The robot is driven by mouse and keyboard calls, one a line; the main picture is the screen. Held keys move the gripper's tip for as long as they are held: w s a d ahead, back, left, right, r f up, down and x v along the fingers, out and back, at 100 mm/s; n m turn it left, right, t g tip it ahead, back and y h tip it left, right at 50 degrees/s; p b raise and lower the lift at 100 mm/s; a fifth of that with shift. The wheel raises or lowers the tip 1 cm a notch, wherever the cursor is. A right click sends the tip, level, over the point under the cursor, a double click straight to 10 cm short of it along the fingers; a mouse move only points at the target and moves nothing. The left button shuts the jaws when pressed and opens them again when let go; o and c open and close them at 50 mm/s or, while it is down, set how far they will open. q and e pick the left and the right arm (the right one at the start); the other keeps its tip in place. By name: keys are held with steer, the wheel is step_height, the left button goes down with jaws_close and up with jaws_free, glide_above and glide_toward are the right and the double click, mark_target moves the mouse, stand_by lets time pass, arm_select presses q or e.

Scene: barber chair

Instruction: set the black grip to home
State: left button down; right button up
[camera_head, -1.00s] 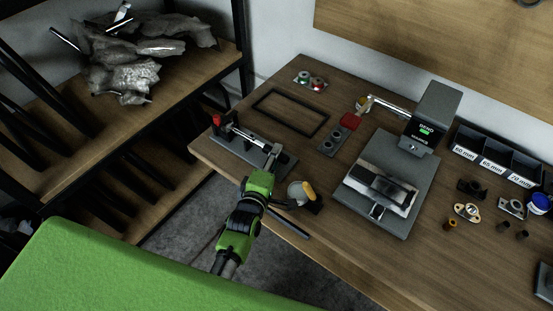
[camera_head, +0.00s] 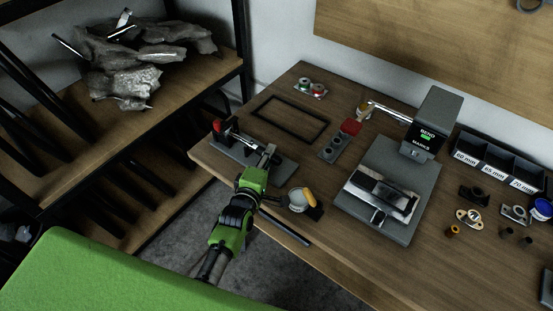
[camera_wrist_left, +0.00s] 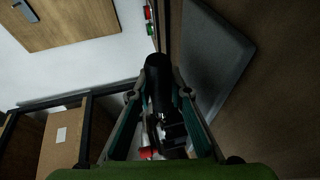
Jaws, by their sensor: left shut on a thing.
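My left gripper (camera_head: 265,160) is at the front left edge of the workbench, over a small fixture with a grey base plate (camera_head: 232,152). The fixture has a red part (camera_head: 217,126) at its left end and a rod running toward my gripper. In the left wrist view, the black grip (camera_wrist_left: 158,84) is a dark rounded cylinder between my two fingers, which are shut on it. In the head view my fingers mostly hide the grip. My right gripper is not in view.
A white cup-like item with a yellow-orange part (camera_head: 308,196) stands close to the right of my gripper. A grey press (camera_head: 430,125) stands further right, with labelled bins (camera_head: 497,165) behind. A black frame (camera_head: 290,118) lies behind the fixture. A green surface (camera_head: 100,270) fills the lower left.

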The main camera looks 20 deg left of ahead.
arm_select(q)
steer(key=shift+w+a, duration=0.25)
steer(key=shift+a, duration=0.6)
steer(key=c, duration=2.1)
jaws_free()
steer(key=s, duration=0.4)
steer(key=s+r, duration=0.1)
steer(key=s, duration=0.3)
steer(key=s+r, duration=0.1)
steer(key=s, duration=0.3)
steer(key=shift+r, duration=0.1)
steer(key=shift+w, duration=0.1)
